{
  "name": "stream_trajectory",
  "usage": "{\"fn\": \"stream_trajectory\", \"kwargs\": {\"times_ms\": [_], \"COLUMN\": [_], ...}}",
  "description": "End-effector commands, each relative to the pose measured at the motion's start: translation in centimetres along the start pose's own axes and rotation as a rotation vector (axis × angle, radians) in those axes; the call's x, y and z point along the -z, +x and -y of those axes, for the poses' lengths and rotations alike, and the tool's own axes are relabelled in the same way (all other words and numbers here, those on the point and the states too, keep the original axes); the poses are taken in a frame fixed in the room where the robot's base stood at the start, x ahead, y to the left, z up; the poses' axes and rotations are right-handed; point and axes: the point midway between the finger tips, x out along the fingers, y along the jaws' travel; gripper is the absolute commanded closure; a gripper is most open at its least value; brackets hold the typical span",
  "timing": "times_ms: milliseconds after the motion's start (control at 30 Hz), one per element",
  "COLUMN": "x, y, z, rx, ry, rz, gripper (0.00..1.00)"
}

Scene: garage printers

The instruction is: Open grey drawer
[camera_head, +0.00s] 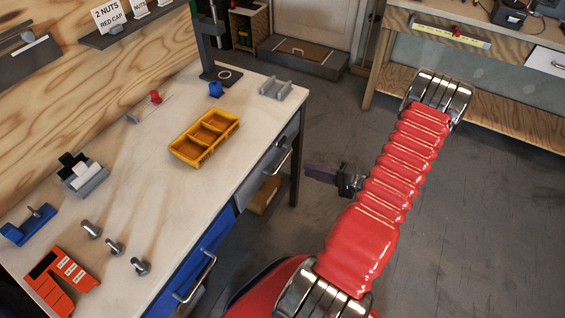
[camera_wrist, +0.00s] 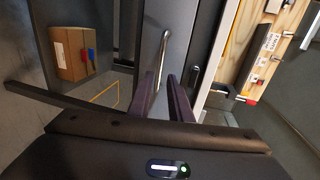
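The grey drawer (camera_head: 262,168) is under the right end of the workbench, and its front looks flush with the bench. Its silver bar handle (camera_head: 278,162) faces my arm. In the wrist view the handle (camera_wrist: 161,62) runs up the grey drawer front (camera_wrist: 176,35), ahead of my fingers. My gripper (camera_head: 312,172) is to the right of the handle with a visible gap in the head view. Its purple fingers (camera_wrist: 165,97) are apart with nothing held between them. The drawer's inside is hidden.
A blue drawer (camera_head: 205,243) with its own handle is nearer on the bench. A cardboard box (camera_head: 264,195) sits below the grey drawer. A yellow bin (camera_head: 204,138) and small parts lie on the benchtop (camera_head: 150,190). The floor (camera_head: 480,220) to the right is clear.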

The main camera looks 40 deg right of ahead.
Motion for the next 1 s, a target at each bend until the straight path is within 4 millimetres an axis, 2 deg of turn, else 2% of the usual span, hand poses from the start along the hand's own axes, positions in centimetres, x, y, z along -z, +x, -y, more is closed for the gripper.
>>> {"fn": "stream_trajectory", "kwargs": {"times_ms": [700, 1000], "x": [-0.1, -0.1], "y": [9.7, 12.2], "z": [0.0, 0.0], "rx": [0.0, 0.0], "ry": [-0.001, 0.0], "rz": [0.004, 0.002], "gripper": [0.82, 0.82]}}
